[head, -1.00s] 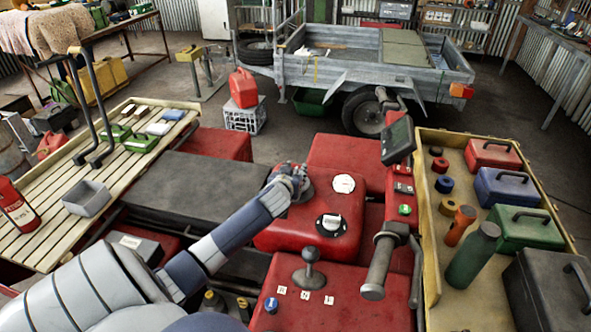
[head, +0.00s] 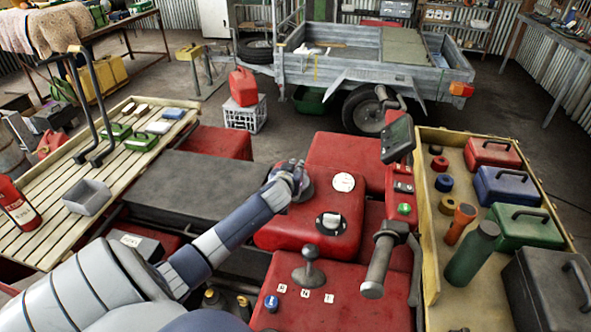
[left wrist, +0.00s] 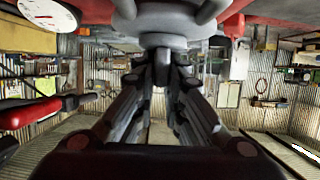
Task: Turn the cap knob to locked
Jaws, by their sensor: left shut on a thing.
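The grey lobed cap knob (head: 307,190) sits on top of the red tank (head: 283,231), at its far left part, in the head view. My left gripper (head: 298,172) is at this cap and partly covers it. In the left wrist view, the fingers of my left gripper (left wrist: 163,68) close together on the knob's grey stem, with the lobed cap (left wrist: 125,12) above them against red bodywork. The gripper hides much of the cap, and I cannot read any lock mark. My right gripper is not in view.
The handlebar grip (head: 378,265) and display (head: 398,138) stand to the right. A gear lever (head: 309,268) rises in front. A tool tray (head: 432,270) is farther right.

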